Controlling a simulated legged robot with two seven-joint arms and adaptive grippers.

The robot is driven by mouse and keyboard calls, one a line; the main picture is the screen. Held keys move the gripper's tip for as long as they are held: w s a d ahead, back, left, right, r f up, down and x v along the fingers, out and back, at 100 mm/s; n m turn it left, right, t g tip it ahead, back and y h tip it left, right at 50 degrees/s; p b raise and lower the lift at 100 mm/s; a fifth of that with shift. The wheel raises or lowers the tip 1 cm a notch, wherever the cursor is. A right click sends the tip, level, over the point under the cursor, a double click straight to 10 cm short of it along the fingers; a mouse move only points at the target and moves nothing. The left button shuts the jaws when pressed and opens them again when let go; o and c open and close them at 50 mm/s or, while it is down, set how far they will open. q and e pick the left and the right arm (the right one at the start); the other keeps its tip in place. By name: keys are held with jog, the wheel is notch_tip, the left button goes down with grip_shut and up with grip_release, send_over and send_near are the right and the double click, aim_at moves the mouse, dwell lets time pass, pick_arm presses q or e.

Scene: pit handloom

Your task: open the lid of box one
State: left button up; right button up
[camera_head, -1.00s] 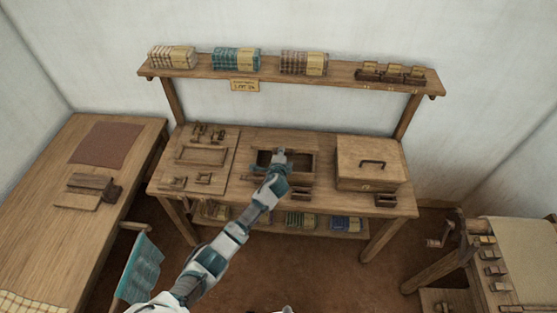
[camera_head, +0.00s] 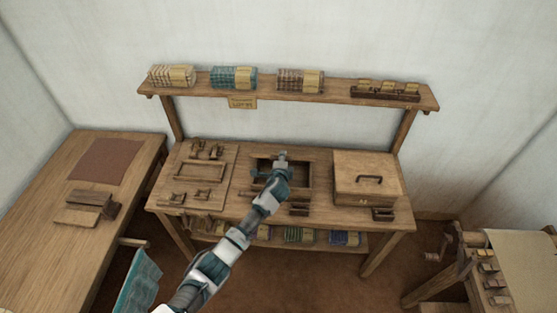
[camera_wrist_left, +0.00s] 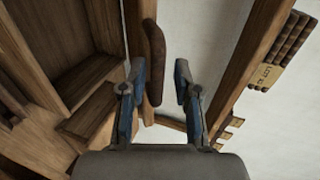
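An open wooden box (camera_head: 262,180) with a dark interior stands at the middle of the bench, apparently box one. My left gripper (camera_head: 282,157) is over its back part. In the left wrist view the box's inside (camera_wrist_left: 65,45) is at left, and a board (camera_wrist_left: 136,25), apparently the raised lid, stands beside it nearly edge-on. A brown handle (camera_wrist_left: 154,60) is on that board's far side. My left gripper (camera_wrist_left: 158,72) is open, its fingers apart around the handle, which is nearer the left finger; contact is unclear. My right gripper is not in view.
A closed box (camera_head: 348,190) with a dark handle stands at right on the bench (camera_head: 225,205). Small wooden parts and a frame (camera_head: 200,170) lie at left. A shelf (camera_head: 335,95) with bundles runs above the back. A side table (camera_head: 50,245) is at far left.

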pick_arm(q)
jog(key=shift+d+f, duration=0.1)
jog(key=shift+f, duration=0.05)
jog(key=shift+s, duration=0.3)
jog(key=v, duration=1.1)
jog(key=shift+d, duration=0.25)
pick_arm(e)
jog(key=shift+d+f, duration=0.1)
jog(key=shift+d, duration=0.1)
pick_arm(q)
jog(key=shift+s+a, duration=0.1)
